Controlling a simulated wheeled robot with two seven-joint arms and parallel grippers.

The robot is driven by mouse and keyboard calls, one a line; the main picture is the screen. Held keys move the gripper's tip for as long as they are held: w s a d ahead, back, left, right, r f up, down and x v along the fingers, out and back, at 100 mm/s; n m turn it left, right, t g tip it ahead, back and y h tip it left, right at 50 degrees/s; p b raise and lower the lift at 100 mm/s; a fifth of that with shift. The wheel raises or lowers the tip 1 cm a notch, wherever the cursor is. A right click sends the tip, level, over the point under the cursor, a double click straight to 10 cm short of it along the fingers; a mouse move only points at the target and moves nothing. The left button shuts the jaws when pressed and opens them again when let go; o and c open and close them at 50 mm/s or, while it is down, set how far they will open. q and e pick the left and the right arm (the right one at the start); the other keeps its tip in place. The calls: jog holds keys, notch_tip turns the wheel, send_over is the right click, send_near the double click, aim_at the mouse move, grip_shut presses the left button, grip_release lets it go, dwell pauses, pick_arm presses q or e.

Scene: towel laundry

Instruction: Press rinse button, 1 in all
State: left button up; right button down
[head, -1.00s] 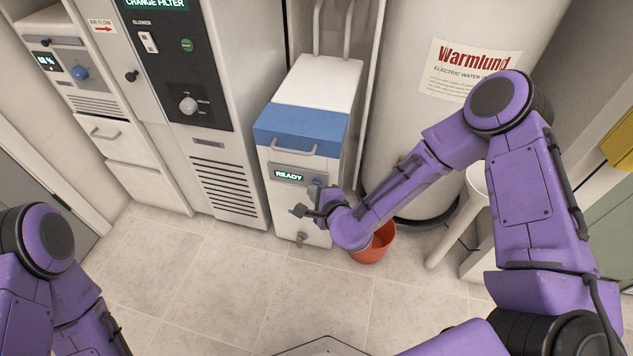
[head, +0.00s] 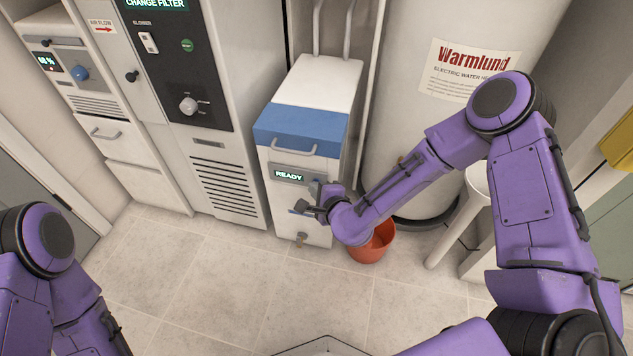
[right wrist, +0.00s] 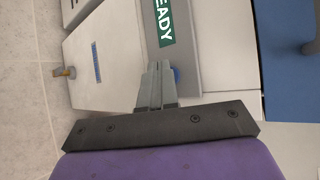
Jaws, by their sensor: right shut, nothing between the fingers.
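A white machine with a blue lid band (head: 300,129) stands in the middle of the head view. Its lit display (head: 289,175) reads READY and also shows in the right wrist view (right wrist: 164,22). My right gripper (head: 303,207) is shut and empty at the machine's front, just below the display. In the right wrist view its closed fingers (right wrist: 155,68) lie over the front beside the display. A small blue button (right wrist: 177,75) shows partly behind the fingers. I cannot tell whether they touch it. My left gripper is out of view; only my left arm shows.
A red bucket (head: 373,243) stands on the floor by the machine, near my right wrist. A water heater (head: 408,125) is behind my right arm. A tall cabinet (head: 232,95) stands to the left. The tiled floor (head: 220,285) in front is clear.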

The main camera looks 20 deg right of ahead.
dwell(0.5)
jog(key=shift+s+a, duration=0.35)
jog(key=shift+s, duration=0.25)
jog(key=shift+s+a, duration=0.1)
jog(key=shift+s+a, duration=0.7)
jog(key=shift+s, duration=0.3)
jog(key=shift+s+a, duration=0.65)
jog(key=shift+s, duration=0.35)
